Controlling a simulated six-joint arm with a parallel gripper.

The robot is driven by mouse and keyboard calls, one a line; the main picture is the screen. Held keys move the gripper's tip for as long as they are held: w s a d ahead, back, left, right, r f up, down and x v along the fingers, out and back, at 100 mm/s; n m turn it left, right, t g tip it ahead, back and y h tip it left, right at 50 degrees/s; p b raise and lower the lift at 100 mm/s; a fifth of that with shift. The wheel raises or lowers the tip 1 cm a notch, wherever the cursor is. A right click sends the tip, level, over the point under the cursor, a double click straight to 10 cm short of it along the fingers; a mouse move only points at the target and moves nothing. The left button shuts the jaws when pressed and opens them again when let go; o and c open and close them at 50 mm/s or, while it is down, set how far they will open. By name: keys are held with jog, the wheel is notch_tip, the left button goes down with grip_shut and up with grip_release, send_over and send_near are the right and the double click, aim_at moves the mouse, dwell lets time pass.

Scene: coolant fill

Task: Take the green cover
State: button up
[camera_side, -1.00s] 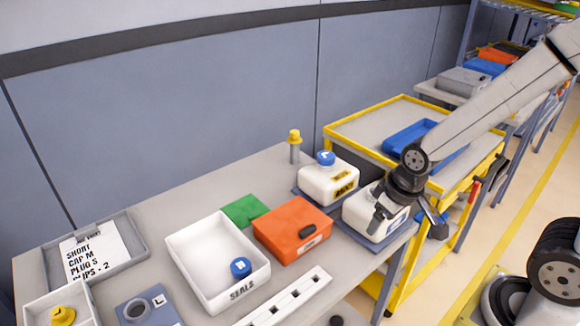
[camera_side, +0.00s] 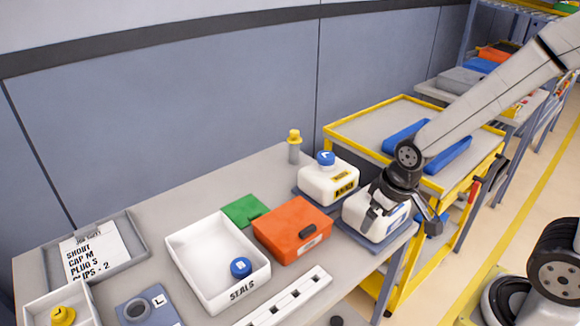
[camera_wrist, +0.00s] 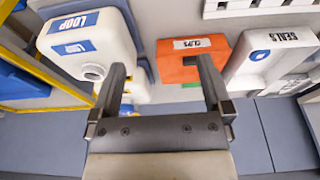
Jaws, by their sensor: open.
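The green cover (camera_side: 245,209) lies flat on the bench in the side view, behind the orange box (camera_side: 292,229) and beside the white SEALS bin (camera_side: 182,262). The orange box hides part of it. In the wrist view only a thin green sliver (camera_wrist: 190,85) shows at the orange box's edge. My gripper (camera_side: 402,222) is open and empty. It is over the front white jug (camera_side: 362,212), to the right of the orange box and apart from the cover. In the wrist view its fingers (camera_wrist: 161,65) point toward the gap between the LOOP jug (camera_wrist: 75,35) and the orange box.
A second white jug with a blue cap (camera_side: 328,181) stands behind the first. A yellow-topped bottle (camera_side: 294,146) is near the wall. A blue cap (camera_side: 240,267) lies in the SEALS bin. A slotted white strip (camera_side: 290,298) lies in front. A yellow-edged cart (camera_side: 360,131) stands right.

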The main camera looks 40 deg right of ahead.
jog(key=w+a+g, duration=0.1)
jog(key=w+a, duration=0.1)
jog(key=w, duration=0.7)
jog(key=w+a, duration=0.2)
jog(key=w, duration=0.8)
jog(key=g, duration=0.1)
send_near(254, 214)
jog(key=shift+d+f, duration=0.25)
jog(key=shift+d, duration=0.1)
jog(key=shift+w+a+f+g, duration=0.3)
jog(key=shift+w+f, duration=0.1)
jog(key=shift+f, duration=1.3)
jog(key=shift+s+f, duration=0.1)
jog(key=shift+f, duration=2.5)
